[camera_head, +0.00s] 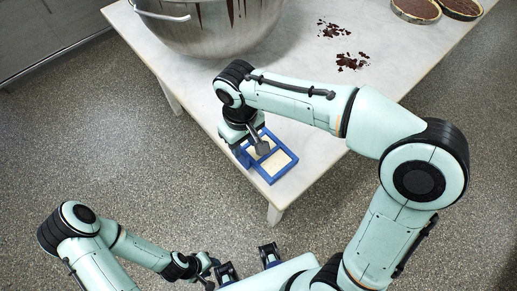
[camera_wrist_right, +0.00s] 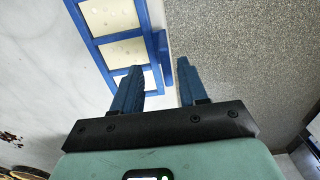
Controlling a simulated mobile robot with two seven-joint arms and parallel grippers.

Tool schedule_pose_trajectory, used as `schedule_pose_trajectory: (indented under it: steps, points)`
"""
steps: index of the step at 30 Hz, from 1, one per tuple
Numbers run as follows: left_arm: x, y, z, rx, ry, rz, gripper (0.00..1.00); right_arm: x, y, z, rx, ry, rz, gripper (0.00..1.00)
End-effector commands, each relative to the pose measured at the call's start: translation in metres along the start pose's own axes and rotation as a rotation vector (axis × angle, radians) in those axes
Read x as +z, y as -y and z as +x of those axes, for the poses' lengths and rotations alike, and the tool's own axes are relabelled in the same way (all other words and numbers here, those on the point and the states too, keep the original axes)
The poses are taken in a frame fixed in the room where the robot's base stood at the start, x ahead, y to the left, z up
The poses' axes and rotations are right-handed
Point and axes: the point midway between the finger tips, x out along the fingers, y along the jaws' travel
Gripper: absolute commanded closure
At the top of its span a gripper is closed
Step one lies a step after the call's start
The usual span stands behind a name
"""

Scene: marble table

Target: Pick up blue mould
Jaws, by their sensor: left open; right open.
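The blue mould (camera_head: 290,170) is a blue frame with pale panels, lying flat at the near corner of the marble table. In the right wrist view the mould (camera_wrist_right: 103,42) fills the upper left, partly hidden by a finger. My right gripper (camera_head: 243,152) is at the mould's left edge. In its wrist view the right gripper (camera_wrist_right: 160,68) is open and empty, its fingertips to either side of a blue edge part of the mould; contact cannot be told. My left gripper (camera_head: 247,263) is open and empty, low in the head view, away from the table.
A large metal bowl (camera_head: 205,30) stands at the table's back left. Dark crumbs (camera_head: 350,62) lie on the marble table (camera_head: 300,70). Round dark tarts (camera_head: 416,10) sit at the far right. Bare marble lies between the mould and the bowl. Speckled floor (camera_head: 120,130) surrounds the table.

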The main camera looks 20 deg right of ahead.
Motion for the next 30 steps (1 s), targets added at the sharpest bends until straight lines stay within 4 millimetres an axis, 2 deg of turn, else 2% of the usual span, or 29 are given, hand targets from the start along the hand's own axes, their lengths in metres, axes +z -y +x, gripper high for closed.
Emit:
schedule_pose_trajectory:
  steps: [12, 20, 21, 23, 24, 25, 30]
  points:
    - [0.001, 0.002, 0.005, -0.001, 0.001, 0.0, 0.57, -0.005, 0.007, 0.05, 0.0, 0.002, 0.0, 0.57]
    - [0.001, 0.002, 0.005, 0.0, 0.001, 0.0, 0.57, -0.005, 0.007, 0.053, 0.0, 0.0, 0.0, 0.57]
    - [0.001, 0.002, 0.005, -0.001, 0.001, 0.0, 0.57, -0.005, 0.007, 0.053, 0.0, 0.0, 0.0, 0.61]
    - [0.001, 0.002, 0.005, -0.001, 0.001, 0.0, 0.57, -0.005, 0.007, 0.053, 0.0, 0.0, 0.0, 0.8]
    - [0.001, 0.002, 0.005, -0.001, 0.001, 0.0, 0.57, -0.005, 0.007, 0.053, 0.0, 0.0, 0.0, 0.93]
    - [0.001, 0.002, 0.005, -0.001, 0.001, 0.0, 0.57, -0.005, 0.007, 0.053, 0.0, 0.0, 0.0, 1.0]
    - [0.001, 0.002, 0.005, -0.001, 0.001, 0.0, 0.57, -0.005, 0.007, 0.053, 0.0, -0.001, -0.001, 1.0]
